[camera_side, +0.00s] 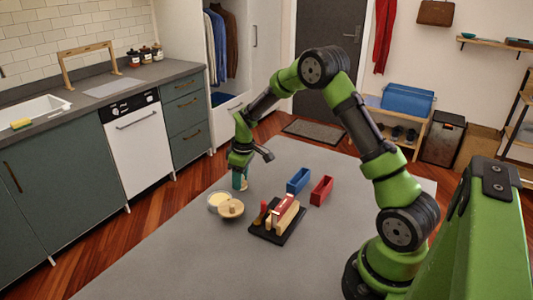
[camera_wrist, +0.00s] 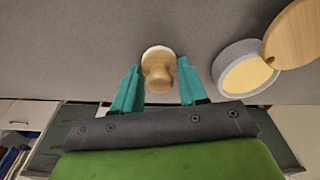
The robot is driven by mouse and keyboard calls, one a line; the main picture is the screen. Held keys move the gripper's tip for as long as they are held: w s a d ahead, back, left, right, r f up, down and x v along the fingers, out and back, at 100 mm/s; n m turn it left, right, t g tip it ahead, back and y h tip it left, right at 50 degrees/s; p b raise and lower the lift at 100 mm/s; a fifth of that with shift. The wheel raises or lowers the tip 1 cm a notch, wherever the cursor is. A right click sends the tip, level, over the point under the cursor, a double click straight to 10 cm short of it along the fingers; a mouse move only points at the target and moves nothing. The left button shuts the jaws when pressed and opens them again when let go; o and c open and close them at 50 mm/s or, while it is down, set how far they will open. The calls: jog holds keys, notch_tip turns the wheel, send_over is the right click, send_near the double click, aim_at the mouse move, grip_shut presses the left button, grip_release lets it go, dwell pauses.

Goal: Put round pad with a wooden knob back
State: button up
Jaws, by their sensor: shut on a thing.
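The round pad with a wooden knob (camera_wrist: 158,68) is between the two teal fingers of my gripper (camera_wrist: 158,88) in the wrist view. My gripper is shut on it; its pale round end faces the grey table. In the side view my gripper (camera_side: 240,182) points down at the table's far left part, and the pad is mostly hidden there. Beside it is a round grey-white dish (camera_side: 218,200) with a cream inside, also in the wrist view (camera_wrist: 246,72). A round wooden lid with a knob (camera_side: 231,209) leans against the dish's rim.
A black tray (camera_side: 264,232) holds a wooden block and red-handled pieces. A blue box (camera_side: 298,180) and a red box (camera_side: 321,190) stand behind it. The table's front left (camera_side: 170,260) is clear. A kitchen counter (camera_side: 100,100) is beyond the table.

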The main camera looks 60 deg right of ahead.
aim_at(245, 183)
jog(key=o, duration=1)
jog(key=shift+f, duration=0.15)
jog(key=s+a+r+m+t, duration=0.1)
jog(key=s+a+r, duration=0.15)
jog(key=r, duration=0.65)
jog(key=s+a+r, duration=0.2)
jog(key=s+r, duration=0.1)
jog(key=r, duration=0.7)
jog(key=s+a+r+m+t, duration=0.1)
jog(key=s+a+m, duration=0.1)
jog(key=s+a, duration=0.2)
jog(key=s+a+r+m+t+y, duration=0.1)
jog(key=s+a, duration=0.3)
jog(key=s, duration=0.4)
jog(key=s+a+r+m+t, duration=0.2)
jog(key=s+a, duration=0.1)
jog(key=s, duration=0.3)
jog(key=shift+s+a+r+m+t+y, duration=0.1)
jog(key=shift+a+r+m+t+y, duration=0.2)
jog(key=shift+a+m+t+y, duration=0.1)
